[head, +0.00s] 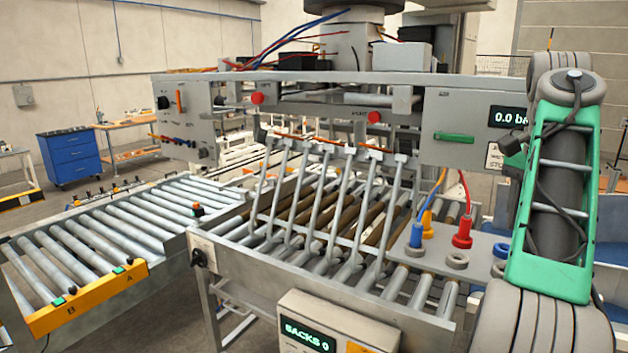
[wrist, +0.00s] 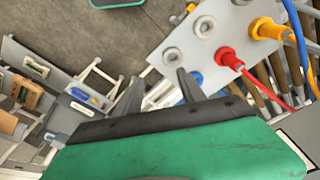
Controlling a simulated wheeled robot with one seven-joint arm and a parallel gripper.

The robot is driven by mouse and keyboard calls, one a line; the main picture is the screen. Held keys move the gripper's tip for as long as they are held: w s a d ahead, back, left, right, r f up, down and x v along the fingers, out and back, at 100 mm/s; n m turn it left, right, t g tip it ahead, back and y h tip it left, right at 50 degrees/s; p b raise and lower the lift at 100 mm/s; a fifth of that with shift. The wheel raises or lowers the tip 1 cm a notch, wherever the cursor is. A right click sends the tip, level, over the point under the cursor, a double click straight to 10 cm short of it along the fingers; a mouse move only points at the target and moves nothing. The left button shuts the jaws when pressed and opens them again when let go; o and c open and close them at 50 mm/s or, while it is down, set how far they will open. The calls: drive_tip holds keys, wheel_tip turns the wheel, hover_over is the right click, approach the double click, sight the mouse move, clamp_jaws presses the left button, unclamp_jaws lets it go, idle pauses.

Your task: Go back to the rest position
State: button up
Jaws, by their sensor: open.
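My gripper (wrist: 160,84) shows in the wrist view with its two dark fingers spread apart and nothing visible between them. Its right finger overlaps the edge of the light grey connector panel in the picture; I cannot tell whether they touch. In the head view my arm stands folded at the right, and the gripper itself is not visible.
The connector panel (head: 395,247) bears a blue plug (head: 416,236), a yellow plug (head: 440,226), a red plug (head: 463,231) and grey ring sockets (head: 457,260). The roller conveyor (head: 90,240) lies left. A display (head: 307,335) reads "SACKS 0". Open floor shows in the wrist view.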

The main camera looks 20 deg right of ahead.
drive_tip(key=w+a+f+n+t+b, duration=0.1)
drive_tip(key=w+a+f+n, duration=0.4)
drive_tip(key=a, duration=0.5)
drive_tip(key=w+a+f+n+t+b, duration=0.1)
drive_tip(key=w+a+f+n, duration=0.2)
drive_tip(key=w+a+f, duration=0.5)
drive_tip(key=s+a+f+n+t, duration=0.1)
drive_tip(key=s+a+f+n, duration=0.3)
drive_tip(key=a+f, duration=0.5)
drive_tip(key=s+a+f+n+t+y+b, duration=0.1)
drive_tip(key=s+a+f+n, duration=0.3)
drive_tip(key=a+f, duration=0.5)
drive_tip(key=shift+s+a+f, duration=0.35)
drive_tip(key=shift+s+f, duration=0.1)
drive_tip(key=shift+s, duration=0.5)
